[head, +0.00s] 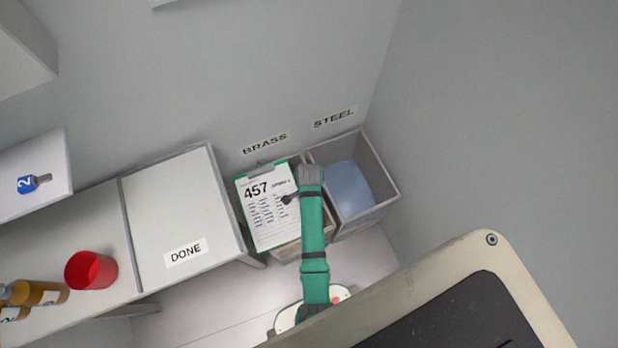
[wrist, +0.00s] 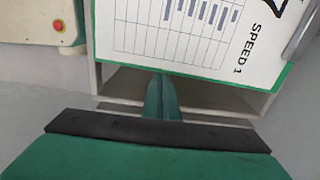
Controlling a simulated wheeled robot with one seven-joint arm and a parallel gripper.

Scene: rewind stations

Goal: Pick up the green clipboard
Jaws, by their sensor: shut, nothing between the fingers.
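The green clipboard (head: 265,210) lies over the top of the BRASS bin, its white sheet marked 457 facing up and its clip toward the wall. Its green edge and printed sheet also fill the top of the wrist view (wrist: 190,30). My gripper (wrist: 162,82) is shut and empty, its green fingers together at the clipboard's edge. The tips reach that edge in the picture; I cannot tell whether they touch it or lie below it. In the head view my arm covers the clipboard's right side, and the fingers cannot be made out.
The BRASS bin (head: 288,252) stands beside the STEEL bin (head: 385,178), which holds something blue. Left of them is a DONE table (head: 175,210), then a counter with a red cup (head: 91,270) and bottles (head: 40,293). A shelf above holds a blue-tagged item (head: 34,183).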

